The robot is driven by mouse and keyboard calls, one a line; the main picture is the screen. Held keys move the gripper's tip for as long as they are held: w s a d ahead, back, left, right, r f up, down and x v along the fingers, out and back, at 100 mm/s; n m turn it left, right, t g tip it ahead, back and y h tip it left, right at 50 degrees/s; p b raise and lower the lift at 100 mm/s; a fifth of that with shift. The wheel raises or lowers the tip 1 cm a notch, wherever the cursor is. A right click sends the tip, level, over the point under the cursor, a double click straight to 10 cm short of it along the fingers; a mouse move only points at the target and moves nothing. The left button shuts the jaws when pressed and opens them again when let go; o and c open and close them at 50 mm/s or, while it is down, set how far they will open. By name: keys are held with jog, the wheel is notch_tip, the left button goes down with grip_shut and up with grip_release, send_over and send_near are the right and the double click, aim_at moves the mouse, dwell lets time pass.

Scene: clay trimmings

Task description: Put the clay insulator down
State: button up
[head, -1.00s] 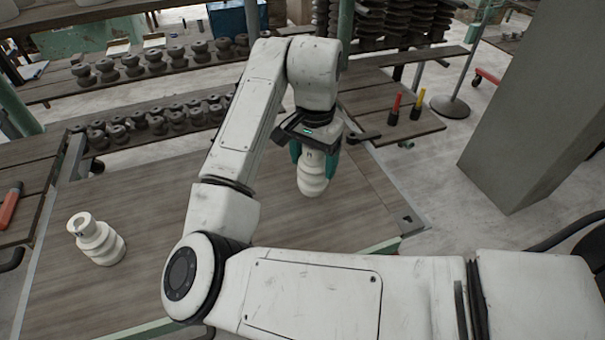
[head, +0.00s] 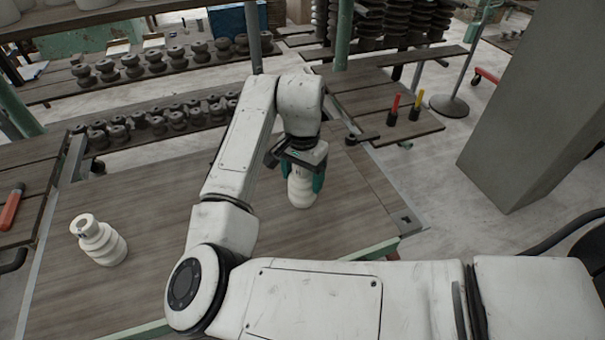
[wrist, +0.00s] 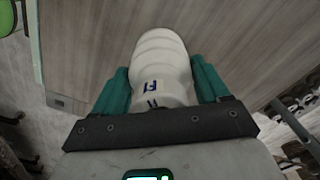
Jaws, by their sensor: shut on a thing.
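A cream-white ribbed clay insulator (head: 301,188) is between the green fingers of my gripper (head: 304,180), over the right part of the wooden table (head: 240,280). In the wrist view the insulator (wrist: 160,62) shows blue marks on its near end, with a green finger on each side. My gripper (wrist: 160,88) is shut on it. The insulator is close to upright and its lower end is at or just above the tabletop; I cannot tell whether it touches. A second white insulator (head: 98,240) stands on the table at the left.
Dark brown insulators (head: 160,65) stand in rows on shelves behind the table. A red-handled tool (head: 12,207) lies on a bench at the left. A red and a yellow tool (head: 417,105) stand at the back right. The tabletop around my gripper is clear.

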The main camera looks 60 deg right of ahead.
jog(key=o, duration=1.5)
jog(key=shift+r, duration=0.1)
notch_tip(320, 180, up, 12)
jog(key=shift+b, duration=0.35)
